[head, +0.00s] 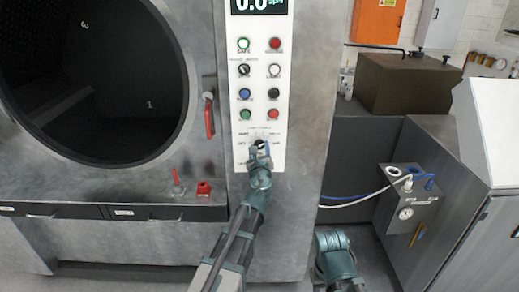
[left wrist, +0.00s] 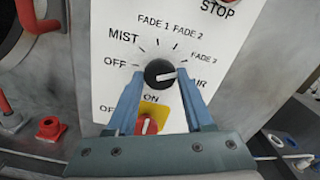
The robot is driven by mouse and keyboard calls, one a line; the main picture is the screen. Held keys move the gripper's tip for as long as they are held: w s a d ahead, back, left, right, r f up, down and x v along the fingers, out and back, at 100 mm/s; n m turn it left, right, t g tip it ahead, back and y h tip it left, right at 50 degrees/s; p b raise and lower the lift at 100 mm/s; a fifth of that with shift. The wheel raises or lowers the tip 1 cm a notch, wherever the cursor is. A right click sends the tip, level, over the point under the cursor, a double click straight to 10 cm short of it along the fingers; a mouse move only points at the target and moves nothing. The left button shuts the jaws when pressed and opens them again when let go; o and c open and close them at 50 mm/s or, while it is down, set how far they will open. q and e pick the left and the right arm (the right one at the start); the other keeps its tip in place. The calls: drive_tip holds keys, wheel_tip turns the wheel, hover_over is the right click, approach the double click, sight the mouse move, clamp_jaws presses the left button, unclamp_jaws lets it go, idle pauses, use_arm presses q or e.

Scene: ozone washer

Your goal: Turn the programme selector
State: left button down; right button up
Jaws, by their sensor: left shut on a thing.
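The programme selector (left wrist: 160,73) is a round black knob with a white pointer mark on a white panel. In the left wrist view its mark points right, towards the partly covered AIR label. OFF, MIST, FADE 1, FADE 2 and FADE 3 are printed around it. My left gripper (left wrist: 160,75) has one blue finger on each side of the knob and is shut on it.
A red switch on a yellow plate (left wrist: 155,108) sits just below the knob, between my fingers. Several coloured buttons (head: 245,93) are above. A red door handle (head: 209,115) and the open round chamber (head: 95,80) are to the left. A grey cabinet (head: 460,235) stands right.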

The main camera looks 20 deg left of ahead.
use_arm(q)
drive_tip(key=shift+s, duration=0.1)
drive_tip(key=shift+c, duration=1.6)
unclamp_jaws()
